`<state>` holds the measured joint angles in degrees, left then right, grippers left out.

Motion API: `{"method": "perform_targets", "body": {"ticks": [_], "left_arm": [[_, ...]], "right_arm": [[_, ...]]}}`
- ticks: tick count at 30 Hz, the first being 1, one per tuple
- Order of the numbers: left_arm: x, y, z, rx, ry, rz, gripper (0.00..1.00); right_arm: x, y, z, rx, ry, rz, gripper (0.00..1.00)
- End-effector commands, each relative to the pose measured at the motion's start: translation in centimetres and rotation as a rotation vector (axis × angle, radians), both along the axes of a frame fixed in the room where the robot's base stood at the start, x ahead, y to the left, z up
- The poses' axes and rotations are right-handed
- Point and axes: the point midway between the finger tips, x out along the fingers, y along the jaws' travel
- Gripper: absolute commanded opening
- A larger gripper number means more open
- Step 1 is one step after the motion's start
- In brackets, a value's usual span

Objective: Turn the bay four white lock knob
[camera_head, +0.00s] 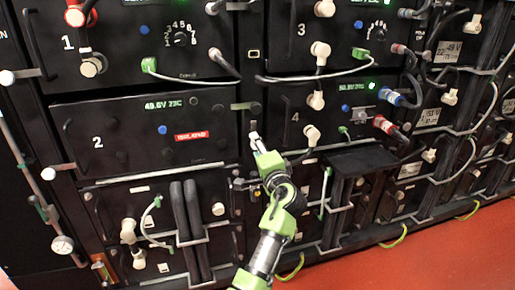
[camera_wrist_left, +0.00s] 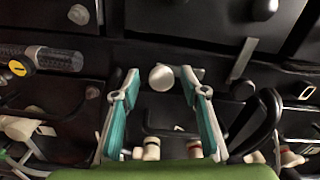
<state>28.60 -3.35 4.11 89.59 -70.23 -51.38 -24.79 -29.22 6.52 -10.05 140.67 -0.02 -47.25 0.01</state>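Bay four (camera_head: 295,117) is the black drawer front marked 4, right of the middle in the head view. My left gripper (camera_head: 257,142) is at its left edge, with the green and grey arm rising from below. In the left wrist view a round white knob (camera_wrist_left: 161,76) lies between the fingertips of my left gripper (camera_wrist_left: 160,88). The teal fingers stand apart, with a visible gap on each side of the knob. In the head view the gripper largely hides this spot, so I cannot tell the knob's turn. My right gripper is in neither view.
Bay two (camera_head: 97,143), with a red label (camera_head: 192,136), is to the left. White and red cable plugs (camera_head: 383,124) and grey cables stick out around bay four. A black shelf (camera_head: 362,160) juts out below it. The red floor (camera_head: 440,255) is clear at the lower right.

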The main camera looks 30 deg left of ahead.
Motion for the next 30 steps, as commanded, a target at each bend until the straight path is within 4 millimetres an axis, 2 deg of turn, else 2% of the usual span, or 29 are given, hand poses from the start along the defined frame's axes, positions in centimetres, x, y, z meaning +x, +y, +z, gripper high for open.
{"method": "perform_targets", "body": {"ticks": [10,21,30], "left_arm": [[-0.2,-0.3,0.1,0.002,-0.001,-0.002,0.40],[-3.8,-4.6,0.0,0.000,0.000,-0.002,0.40],[-4.9,-5.8,0.1,0.001,0.000,0.000,0.40]], "right_arm": [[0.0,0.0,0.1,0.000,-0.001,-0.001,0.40],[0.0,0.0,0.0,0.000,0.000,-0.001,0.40],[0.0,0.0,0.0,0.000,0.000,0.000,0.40]]}}
